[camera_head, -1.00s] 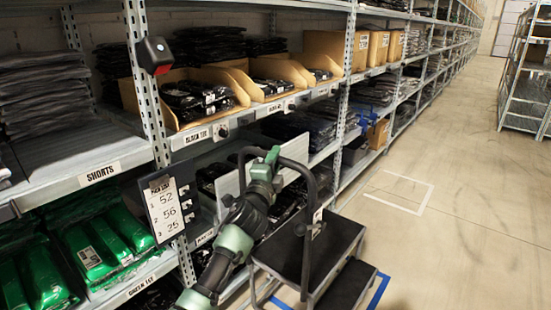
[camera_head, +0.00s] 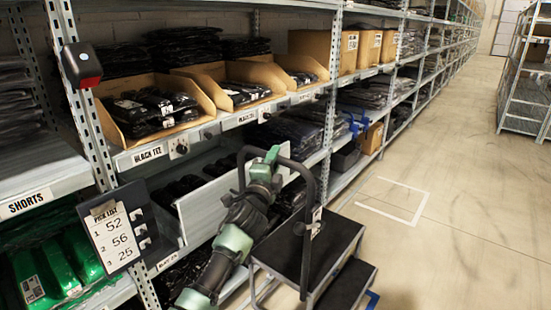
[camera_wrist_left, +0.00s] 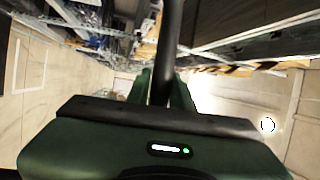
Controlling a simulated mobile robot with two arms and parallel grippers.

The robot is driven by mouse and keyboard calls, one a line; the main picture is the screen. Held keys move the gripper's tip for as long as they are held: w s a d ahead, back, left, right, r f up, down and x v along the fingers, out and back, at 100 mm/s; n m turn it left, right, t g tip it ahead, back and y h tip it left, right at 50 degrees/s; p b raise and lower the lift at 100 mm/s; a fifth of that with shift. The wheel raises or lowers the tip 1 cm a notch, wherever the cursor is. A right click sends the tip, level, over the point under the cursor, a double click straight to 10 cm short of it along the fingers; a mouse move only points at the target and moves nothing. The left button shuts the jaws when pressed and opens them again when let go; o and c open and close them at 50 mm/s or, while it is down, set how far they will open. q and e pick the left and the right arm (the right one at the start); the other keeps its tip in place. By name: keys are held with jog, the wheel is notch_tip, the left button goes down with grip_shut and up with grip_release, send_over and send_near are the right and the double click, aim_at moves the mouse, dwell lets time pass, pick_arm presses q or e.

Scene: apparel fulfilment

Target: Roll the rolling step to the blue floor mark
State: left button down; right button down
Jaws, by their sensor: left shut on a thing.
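The rolling step (camera_head: 310,245) has dark treads, a grey frame and a black hoop handle with a small tag. It stands upright on the floor at lower middle in the head view, beside the shelving. My left gripper (camera_head: 268,165) is shut on the hoop handle at its upper left. The left wrist view shows the black handle tube (camera_wrist_left: 168,50) between the fingers (camera_wrist_left: 163,88). A small part of the blue floor mark (camera_head: 373,299) shows at the step's lower right; the step and the frame edge hide the rest. My right gripper is not in view.
Shelving (camera_head: 230,120) with bins of packed garments runs along the left. A pick list board (camera_head: 113,235) sticks out from it near my left arm. A white floor outline (camera_head: 395,200) lies in the clear aisle beyond the step. Another rack (camera_head: 525,80) stands far right.

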pick_arm(q)
jog(key=shift+f, duration=0.1)
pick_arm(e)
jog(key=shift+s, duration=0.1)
pick_arm(q)
jog(key=c, duration=1.3)
grip_release()
jog(key=shift+o, duration=0.2)
jog(key=shift+s+a, duration=0.15)
jog(key=shift+s, duration=0.15)
jog(key=p+v, duration=0.1)
jog(key=v, duration=0.6)
jog(key=shift+p, duration=0.3)
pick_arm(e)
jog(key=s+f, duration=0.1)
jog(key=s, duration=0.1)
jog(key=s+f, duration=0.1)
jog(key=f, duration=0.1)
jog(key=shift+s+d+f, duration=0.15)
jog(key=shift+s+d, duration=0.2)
pick_arm(q)
jog(key=shift+s, duration=0.1)
